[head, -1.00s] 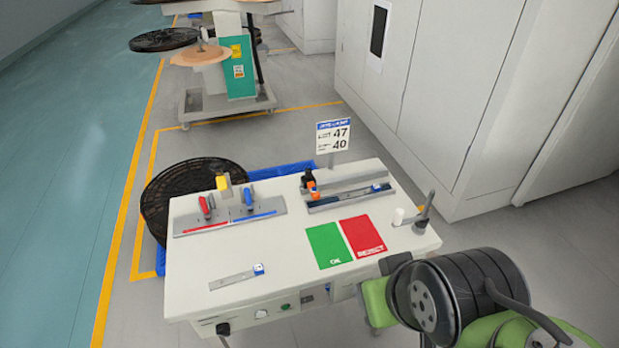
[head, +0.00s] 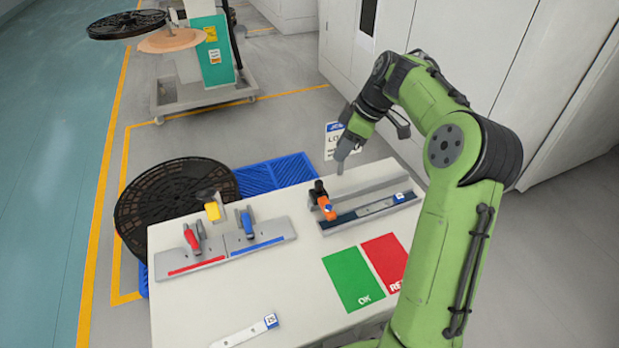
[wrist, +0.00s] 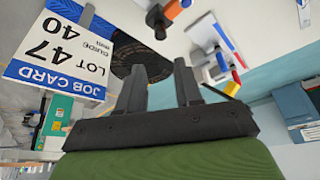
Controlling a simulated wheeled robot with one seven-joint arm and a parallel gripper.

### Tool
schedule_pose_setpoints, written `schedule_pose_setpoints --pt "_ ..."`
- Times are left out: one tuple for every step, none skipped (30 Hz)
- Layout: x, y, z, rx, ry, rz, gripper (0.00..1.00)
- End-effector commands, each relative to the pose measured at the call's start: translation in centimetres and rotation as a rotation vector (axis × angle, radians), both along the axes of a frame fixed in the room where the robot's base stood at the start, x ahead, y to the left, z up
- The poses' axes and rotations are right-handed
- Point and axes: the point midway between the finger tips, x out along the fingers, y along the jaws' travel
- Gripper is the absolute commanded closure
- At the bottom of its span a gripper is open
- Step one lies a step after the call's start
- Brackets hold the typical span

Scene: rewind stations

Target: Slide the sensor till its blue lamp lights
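The sensor appears to be the small black and orange unit (head: 324,203) at the left end of a grey rail (head: 375,207) on the white table. A lit lamp on it is too small to make out. In the wrist view the black and orange unit (wrist: 165,14) shows at the top edge, beyond my fingers. My gripper (head: 341,168) hangs above the back of the table, behind the sensor and apart from it. In the wrist view my two dark fingers (wrist: 158,72) stand apart with nothing between them.
A job card (wrist: 55,47) reading LOT 47, GUIDE 40 mm stands close to my gripper. Green OK (head: 352,279) and red REJECT (head: 386,258) pads lie in front of the rail. A clamp fixture (head: 225,250) with red and blue handles stands left. A labelled strip (head: 245,334) lies in front.

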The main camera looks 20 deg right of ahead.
Motion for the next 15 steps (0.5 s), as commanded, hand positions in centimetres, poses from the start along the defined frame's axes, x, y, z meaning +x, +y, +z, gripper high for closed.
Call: schedule_pose_setpoints --pt "0.2 0.4 -1.1 0.001 0.004 0.004 0.65" --pt "0.3 0.7 -1.8 0.002 0.004 0.004 0.65" --pt "0.5 1.0 -2.7 0.002 0.004 0.004 0.65" --pt "0.7 1.2 -3.5 0.003 0.005 0.005 0.65" --pt "0.8 1.5 -4.2 0.003 0.005 0.005 0.65" --pt "1.1 1.8 -5.2 0.001 0.005 0.003 0.65" --pt "1.2 2.0 -5.9 0.003 0.005 0.004 0.65" --pt "1.4 2.3 -6.6 0.002 0.005 0.003 0.65" --pt "1.7 2.6 -7.6 0.003 0.005 0.004 0.65" --pt "1.8 2.8 -8.3 0.002 0.006 0.003 0.65" --pt "2.0 3.1 -9.0 0.002 0.006 0.004 0.65" --pt "2.2 3.4 -9.9 0.002 0.006 0.004 0.65" --pt "2.4 3.6 -10.5 0.002 0.005 0.003 0.65" --pt "2.5 3.8 -11.1 0.002 0.004 0.002 0.65" --pt "2.7 4.0 -11.8 0.002 0.006 0.001 0.65"
